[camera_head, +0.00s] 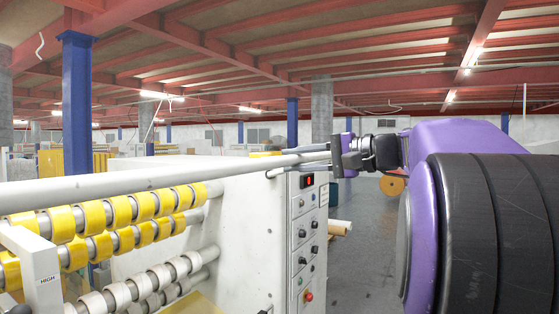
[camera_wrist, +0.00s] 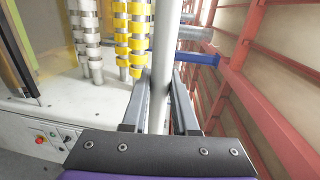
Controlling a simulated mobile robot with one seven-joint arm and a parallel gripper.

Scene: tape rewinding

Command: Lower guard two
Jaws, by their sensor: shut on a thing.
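A long grey round bar (camera_head: 150,181), which looks like the guard, runs from the left edge across the upper front of the machine to my gripper (camera_head: 302,160). In the wrist view the bar (camera_wrist: 161,45) runs lengthwise between the two fingers of my gripper (camera_wrist: 163,78). The fingers are shut on it near its end. The bar is above the rollers, close to the height of the cabinet top. Which numbered guard it is cannot be read.
Rollers with yellow rings (camera_head: 120,209) and rollers with white rings (camera_head: 120,295) lie below the bar. The white machine cabinet (camera_head: 240,215) has a control panel (camera_head: 306,240) with knobs and a red button. Open floor (camera_head: 370,255) lies right of the cabinet.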

